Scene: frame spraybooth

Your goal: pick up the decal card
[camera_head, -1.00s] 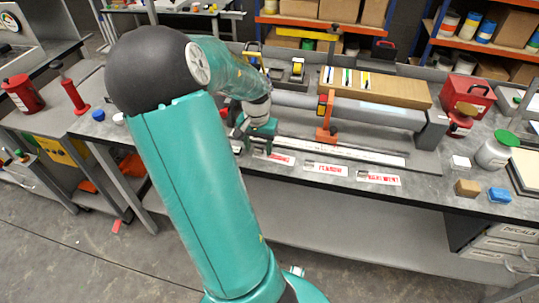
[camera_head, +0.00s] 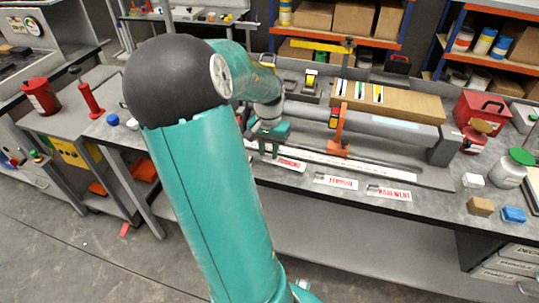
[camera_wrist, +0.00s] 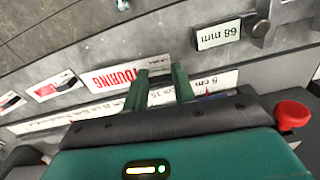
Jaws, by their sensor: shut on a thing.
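The decal card with red "TOURING" lettering (camera_head: 290,164) is at the left end of a row of three white cards along the bench's front edge. In the wrist view its lettered part (camera_wrist: 112,77) extends left from my gripper (camera_wrist: 160,75). In the head view my gripper (camera_head: 268,140) is over the bench at the left end of the rail. I cannot tell how far the card is off the bench.
Two other lettered cards (camera_head: 336,182) (camera_head: 389,193) lie to the right. A long white scale (camera_head: 350,163) runs behind them, with an orange clamp (camera_head: 338,137) and grey tube. A "68 mm" tag (camera_wrist: 218,34) shows in the wrist view. A cardboard block (camera_head: 480,206) stands front right.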

